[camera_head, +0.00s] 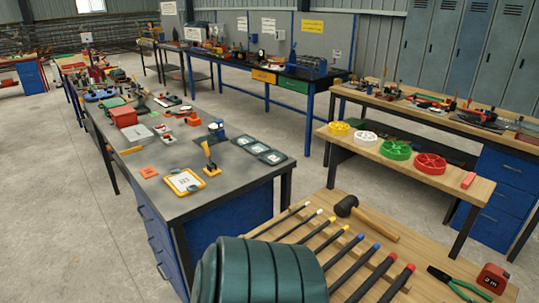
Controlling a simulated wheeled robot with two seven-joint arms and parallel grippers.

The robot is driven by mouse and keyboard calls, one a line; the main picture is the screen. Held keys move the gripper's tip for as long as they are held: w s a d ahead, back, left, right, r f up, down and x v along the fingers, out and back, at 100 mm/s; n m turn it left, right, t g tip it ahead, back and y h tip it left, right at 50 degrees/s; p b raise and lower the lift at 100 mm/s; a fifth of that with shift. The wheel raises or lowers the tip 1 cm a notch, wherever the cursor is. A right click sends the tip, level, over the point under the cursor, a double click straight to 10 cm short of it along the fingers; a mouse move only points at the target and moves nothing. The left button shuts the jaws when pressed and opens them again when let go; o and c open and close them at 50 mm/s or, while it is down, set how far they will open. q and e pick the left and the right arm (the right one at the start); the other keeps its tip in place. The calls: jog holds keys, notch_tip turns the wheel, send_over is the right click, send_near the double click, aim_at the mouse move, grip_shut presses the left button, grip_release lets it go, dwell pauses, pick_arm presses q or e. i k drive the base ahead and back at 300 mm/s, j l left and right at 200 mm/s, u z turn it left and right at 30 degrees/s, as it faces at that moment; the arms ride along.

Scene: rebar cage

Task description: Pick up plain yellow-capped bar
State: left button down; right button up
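Several dark bars lie side by side on the wooden table at the bottom, with coloured caps at their far ends. Two bars have yellow caps: one yellow-capped bar (315,231) and, to its right, a slightly thicker yellow-capped bar (328,244). Which of them is plain is too small to tell. To their left lie two thinner bars with pale caps; to their right lie blue-capped bars (357,260) and red-capped bars (373,279). A large dark green ribbed rounded shape (265,272) hides the near ends of some bars. Neither gripper shows.
A black-headed mallet (366,217) lies behind the bars. Green-handled pliers (455,285) and a red tape measure (493,278) lie to the right. A second table (440,180) behind holds coloured wheels. A grey workbench (215,205) stands at left.

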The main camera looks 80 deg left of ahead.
aim_at(330, 221)
jog(key=u, duration=2.1)
jog(key=i+j, duration=0.3)
jog(key=j, duration=0.2)
jog(key=z, duration=0.85)
jog(key=j+z, duration=0.4)
jog(key=k+j+z, duration=0.2)
jog(key=z, duration=0.15)
jog(key=k+j+z, duration=0.15)
jog(key=j+z, duration=0.25)
jog(key=k+j+z, duration=0.2)
jog(key=k+j, duration=0.55)
jog(key=j, duration=0.15)
